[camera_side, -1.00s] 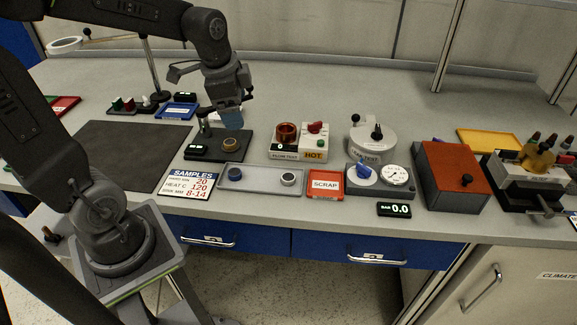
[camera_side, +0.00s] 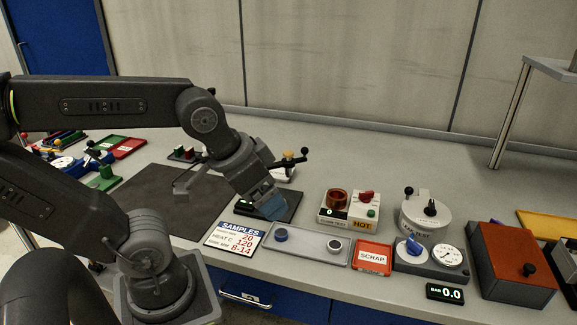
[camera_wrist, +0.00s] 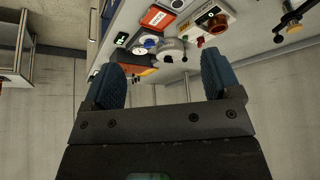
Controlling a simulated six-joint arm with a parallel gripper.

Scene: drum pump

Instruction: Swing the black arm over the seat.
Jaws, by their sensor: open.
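A black arm (camera_side: 296,160) with a ball knob at its end and a brass part on it shows just right of my gripper. It also shows at the upper right of the wrist view (camera_wrist: 288,19). The black base (camera_side: 291,204) lies below my fingertips. The seat on it is hidden behind my gripper in the side view. My gripper (camera_side: 268,203) is open and empty, tilted down to the right, with blue fingertips in front of the base. In the wrist view my gripper (camera_wrist: 160,82) has its fingers wide apart with nothing between them. I cannot tell whether it touches anything.
The grey tray (camera_side: 305,255) with two small pucks, the red scrap tray (camera_side: 372,257) and the hot plate unit (camera_side: 349,210) stand to the right. The leak tester (camera_side: 427,222) and red box (camera_side: 512,280) are farther right. A dark mat (camera_side: 160,195) is at left.

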